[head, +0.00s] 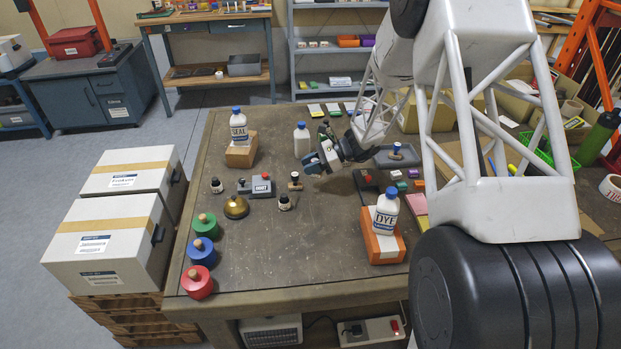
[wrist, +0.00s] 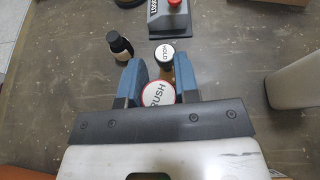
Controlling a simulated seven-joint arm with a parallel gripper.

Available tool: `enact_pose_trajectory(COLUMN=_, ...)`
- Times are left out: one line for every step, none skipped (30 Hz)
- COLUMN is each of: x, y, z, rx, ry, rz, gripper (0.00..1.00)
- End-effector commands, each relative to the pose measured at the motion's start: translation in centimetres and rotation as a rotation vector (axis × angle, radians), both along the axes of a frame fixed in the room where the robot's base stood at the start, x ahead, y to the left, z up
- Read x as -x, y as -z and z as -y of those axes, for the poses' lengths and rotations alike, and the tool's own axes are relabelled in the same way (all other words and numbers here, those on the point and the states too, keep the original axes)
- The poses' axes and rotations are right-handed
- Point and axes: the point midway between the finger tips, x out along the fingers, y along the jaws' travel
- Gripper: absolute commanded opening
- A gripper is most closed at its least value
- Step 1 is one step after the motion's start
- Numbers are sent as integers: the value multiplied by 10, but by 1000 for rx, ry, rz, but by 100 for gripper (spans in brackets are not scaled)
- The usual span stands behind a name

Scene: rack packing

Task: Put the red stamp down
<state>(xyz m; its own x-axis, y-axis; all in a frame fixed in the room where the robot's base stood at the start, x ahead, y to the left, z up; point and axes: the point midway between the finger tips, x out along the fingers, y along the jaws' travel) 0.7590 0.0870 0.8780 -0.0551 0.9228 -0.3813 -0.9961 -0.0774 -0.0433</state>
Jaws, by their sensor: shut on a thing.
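The red stamp (wrist: 158,94), a round top with a red rim and the word RUSH, sits between the blue fingers of my gripper (wrist: 160,72) in the wrist view. My gripper is shut on it. In the head view my gripper (head: 319,161) hangs over the middle of the table, just right of a wooden-handled stamp (head: 295,181). I cannot make out the red stamp there. A black-rimmed stamp marked HOLD (wrist: 165,53) is just beyond the fingers in the wrist view. The height of the red stamp's base above the table is hidden.
A small dark bottle (wrist: 120,46) and a grey block with a red knob (wrist: 168,18) stand beyond the fingers. A white bottle (head: 302,142) stands behind. A DYE bottle (head: 386,213) on an orange block is at front right. The front middle of the table (head: 300,250) is clear.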

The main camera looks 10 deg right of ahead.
Motion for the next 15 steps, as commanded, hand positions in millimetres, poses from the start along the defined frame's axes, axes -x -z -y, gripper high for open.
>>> enact_pose_trajectory(x=0, y=4, z=0, rx=0, ry=0, rz=0, gripper=6)
enact_pose_trajectory(x=0, y=6, z=0, rx=0, ry=0, rz=1, gripper=6)
enact_pose_trajectory(x=0, y=7, z=0, rx=0, ry=1, rz=1, gripper=6)
enact_pose_trajectory(x=0, y=7, z=0, rx=0, ry=0, rz=2, gripper=6)
enact_pose_trajectory(x=0, y=8, z=0, rx=0, ry=0, rz=2, gripper=6)
enact_pose_trajectory(x=0, y=8, z=0, rx=0, ry=0, rz=2, gripper=6)
enact_pose_trajectory(x=0, y=8, z=0, rx=0, ry=0, rz=2, gripper=6)
enact_pose_trajectory(x=0, y=8, z=0, rx=0, ry=0, rz=2, gripper=6)
enact_pose_trajectory(x=0, y=8, z=0, rx=0, ry=0, rz=2, gripper=6)
enact_pose_trajectory(x=0, y=8, z=0, rx=0, ry=0, rz=2, gripper=6)
enact_pose_trajectory(x=0, y=8, z=0, rx=0, ry=0, rz=2, gripper=6)
enact_pose_trajectory(x=0, y=8, z=0, rx=0, ry=0, rz=2, gripper=6)
enact_pose_trajectory(x=0, y=8, z=0, rx=0, ry=0, rz=2, gripper=6)
enact_pose_trajectory(x=0, y=9, z=0, rx=0, ry=1, rz=1, gripper=6)
enact_pose_trajectory(x=0, y=11, z=0, rx=0, ry=1, rz=1, gripper=6)
